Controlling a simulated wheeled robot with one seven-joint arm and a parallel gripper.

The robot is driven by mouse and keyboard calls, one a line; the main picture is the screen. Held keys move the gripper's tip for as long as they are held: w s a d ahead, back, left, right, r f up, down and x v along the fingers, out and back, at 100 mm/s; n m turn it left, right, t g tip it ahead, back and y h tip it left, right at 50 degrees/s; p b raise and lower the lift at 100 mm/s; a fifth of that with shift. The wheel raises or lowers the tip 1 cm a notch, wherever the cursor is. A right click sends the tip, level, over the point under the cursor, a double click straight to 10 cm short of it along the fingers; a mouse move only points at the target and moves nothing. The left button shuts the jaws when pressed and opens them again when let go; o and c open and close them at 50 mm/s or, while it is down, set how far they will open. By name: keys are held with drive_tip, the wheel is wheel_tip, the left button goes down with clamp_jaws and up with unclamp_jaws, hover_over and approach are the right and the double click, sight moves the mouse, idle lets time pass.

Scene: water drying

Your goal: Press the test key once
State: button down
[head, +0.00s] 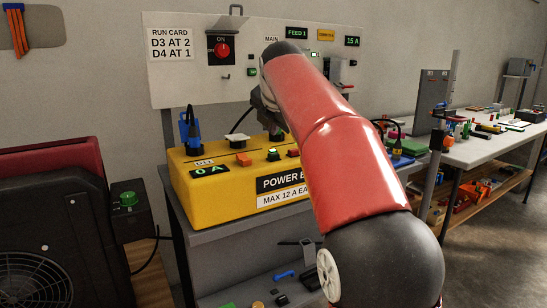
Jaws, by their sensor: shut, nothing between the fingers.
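A yellow power box (215,200) stands on a grey bench, its label partly hidden behind my red arm. On its top are an orange switch (243,159), a black knob or button (273,155) and a red part (293,152). No readable label marks the test key, so I cannot tell which part it is. A display (210,170) on the box reads 0 A. My gripper (276,134) is shut and empty, pointing down above the back of the box top. Its tips are small and partly hidden by the arm; contact with the box cannot be told.
A white panel (195,75) behind carries a run card (170,44), a red main switch (222,49) and lit displays. A blue plug (190,130) stands at the box's left end. A dark fan unit (50,230) is at left, a cluttered white table (480,140) at right.

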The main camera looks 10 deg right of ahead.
sight(274, 161)
drive_tip(key=shift+f+b, duration=0.9)
drive_tip(key=shift+f, duration=0.75)
idle(0.8)
drive_tip(key=shift+f, duration=0.4)
drive_tip(key=shift+f+b, duration=0.35)
drive_tip(key=shift+f, duration=0.05)
idle(0.7)
drive_tip(key=shift+r, duration=0.1)
drive_tip(key=shift+r+p, duration=0.75)
drive_tip(key=shift+p, duration=0.2)
wheel_tip(274, 161, up, 2)
drive_tip(key=shift+r+p, duration=0.25)
drive_tip(key=shift+p, duration=0.85)
drive_tip(key=shift+r, duration=1.2)
